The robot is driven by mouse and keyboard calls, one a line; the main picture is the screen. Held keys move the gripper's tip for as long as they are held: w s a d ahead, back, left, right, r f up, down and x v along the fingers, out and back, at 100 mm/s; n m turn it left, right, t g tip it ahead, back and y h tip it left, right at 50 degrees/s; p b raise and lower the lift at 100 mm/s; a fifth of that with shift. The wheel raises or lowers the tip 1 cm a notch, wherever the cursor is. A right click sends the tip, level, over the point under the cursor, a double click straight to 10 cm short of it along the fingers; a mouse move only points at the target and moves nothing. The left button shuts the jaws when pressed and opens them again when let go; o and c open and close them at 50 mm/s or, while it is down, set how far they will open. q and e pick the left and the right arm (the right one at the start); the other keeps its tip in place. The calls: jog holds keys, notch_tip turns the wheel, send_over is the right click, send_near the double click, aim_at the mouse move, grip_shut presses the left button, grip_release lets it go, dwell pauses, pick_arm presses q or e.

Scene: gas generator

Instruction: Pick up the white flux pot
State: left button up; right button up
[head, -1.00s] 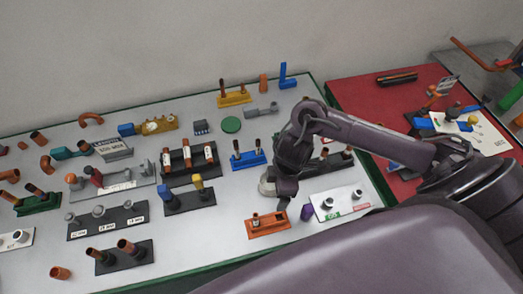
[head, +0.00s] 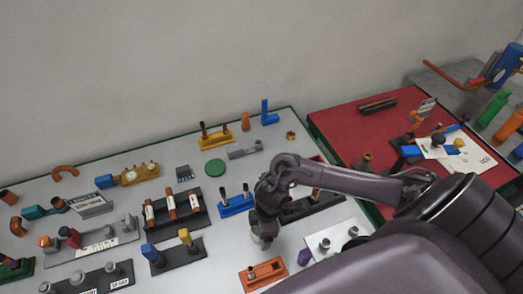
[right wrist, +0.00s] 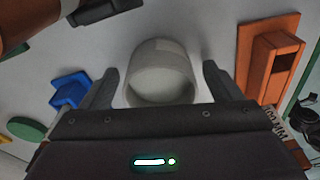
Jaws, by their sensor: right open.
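The white flux pot (right wrist: 160,72) is a short pale cylinder, seen in the right wrist view between the two dark fingers of my right gripper (right wrist: 160,68). The fingers are apart, with a gap showing on each side of the pot. In the head view my right gripper (head: 266,232) points down over the grey-white table, and it hides most of the pot there. My left gripper is not in view.
An orange holder (head: 263,274) stands close to the right gripper, and a blue two-post holder (head: 236,205) is on its other side. A small purple piece (head: 304,257) and a white plate with knobs (head: 338,238) are to the right. Racks of fittings crowd the left.

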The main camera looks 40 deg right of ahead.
jog(key=c, duration=1.1)
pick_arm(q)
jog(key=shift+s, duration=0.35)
pick_arm(e)
jog(key=shift+c, duration=0.2)
jog(key=shift+r, duration=0.15)
